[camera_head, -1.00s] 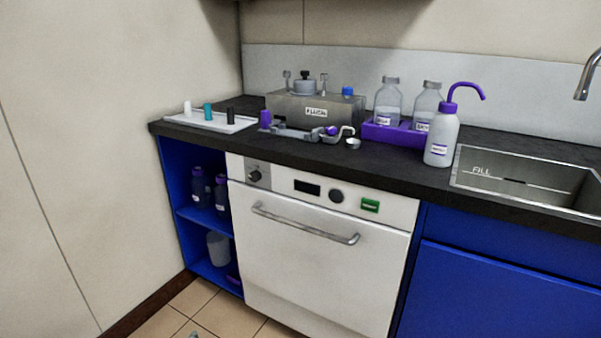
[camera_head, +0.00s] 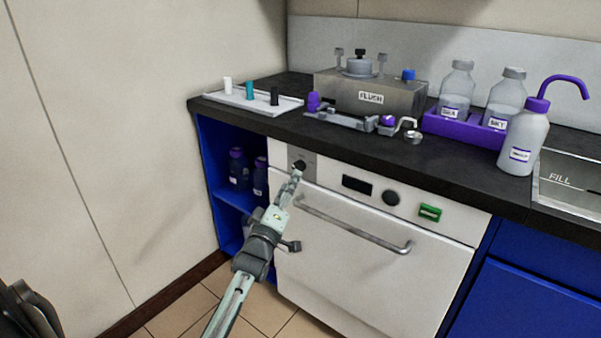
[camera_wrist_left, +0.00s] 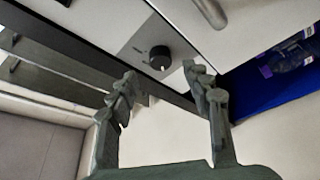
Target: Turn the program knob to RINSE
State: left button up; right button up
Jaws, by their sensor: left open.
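The program knob (camera_head: 299,165) is a small black dial on a grey plate at the upper left of the white washer front (camera_head: 345,232). In the left wrist view the round black knob (camera_wrist_left: 160,58) has a short pale mark; I cannot read any program labels. My left gripper (camera_head: 293,183) is just in front of the knob and partly covers its plate in the head view. Its fingers (camera_wrist_left: 162,76) are spread and empty, with the knob beyond and between the tips, apparently not touched. My right gripper is not in view.
The washer's bar handle (camera_head: 352,224) sticks out below the panel. A dark display, a round dial (camera_head: 391,198) and a green button (camera_head: 430,212) lie to the right. The dark counter (camera_head: 365,147) overhangs above. An open blue shelf (camera_head: 232,197) with bottles is at left.

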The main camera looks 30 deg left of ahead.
aim_at(299, 167)
pick_arm(q)
jog(key=x, duration=0.4)
jog(key=shift+w+a, duration=0.1)
jog(key=shift+w, duration=0.3)
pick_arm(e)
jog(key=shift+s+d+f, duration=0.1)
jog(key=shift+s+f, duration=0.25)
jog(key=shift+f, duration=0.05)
pick_arm(q)
grip_shut()
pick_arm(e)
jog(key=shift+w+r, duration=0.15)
